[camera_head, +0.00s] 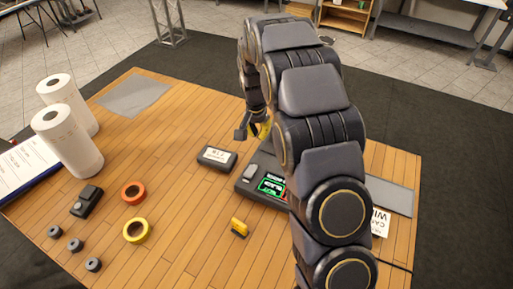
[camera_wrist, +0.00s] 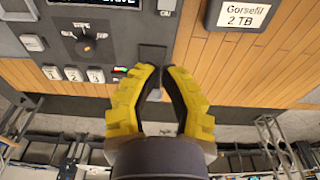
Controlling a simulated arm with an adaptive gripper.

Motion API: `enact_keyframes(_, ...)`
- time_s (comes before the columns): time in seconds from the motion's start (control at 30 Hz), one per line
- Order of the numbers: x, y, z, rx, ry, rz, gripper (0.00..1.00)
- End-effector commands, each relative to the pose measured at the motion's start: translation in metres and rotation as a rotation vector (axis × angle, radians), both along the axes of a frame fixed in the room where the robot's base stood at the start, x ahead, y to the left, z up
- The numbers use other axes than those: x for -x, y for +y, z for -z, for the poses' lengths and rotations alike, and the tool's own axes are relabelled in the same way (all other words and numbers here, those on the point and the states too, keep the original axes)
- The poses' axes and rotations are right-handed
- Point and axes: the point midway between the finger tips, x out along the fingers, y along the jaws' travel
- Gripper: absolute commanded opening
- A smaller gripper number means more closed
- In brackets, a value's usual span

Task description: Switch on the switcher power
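The switcher is a dark console (camera_head: 247,190), partly hidden by my arm in the head view; its lit display (camera_head: 271,184) shows green and red. In the wrist view its grey panel (camera_wrist: 118,45) carries a black knob (camera_wrist: 87,46), numbered white buttons (camera_wrist: 75,74) and a dark square piece (camera_wrist: 152,53), which may be a switch. I cannot read a power label. My gripper (camera_wrist: 161,72) has yellow fingers whose tips come together, with nothing seen between them. The tips appear just below the dark square in the picture; whether they touch it is unclear.
A dark drive labelled 2 TB (camera_head: 217,157) lies left of the switcher, and it also shows in the wrist view (camera_wrist: 242,14). A small yellow item (camera_head: 240,227), tape rolls (camera_head: 134,192) and paper rolls (camera_head: 68,145) stand on the wooden table (camera_head: 190,220). The front middle is mostly clear.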

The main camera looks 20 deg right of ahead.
Motion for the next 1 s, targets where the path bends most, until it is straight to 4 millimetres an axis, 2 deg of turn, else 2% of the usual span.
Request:
enact_keyframes(0.1, -0.003, -0.002, -0.021, 0.001, -0.006, 0.0, 0.0)
enact_keyframes(0.23, -0.003, -0.003, -0.032, 0.0, -0.001, 0.0, 0.0)
enact_keyframes(0.8, -0.003, -0.003, -0.036, -0.001, 0.001, -0.001, 0.0)
enact_keyframes(0.93, 0.007, 0.001, -0.046, 0.0, 0.007, -0.025, 0.0)
enact_keyframes(1.0, 0.021, 0.006, -0.058, 0.0, 0.018, -0.059, 0.0)
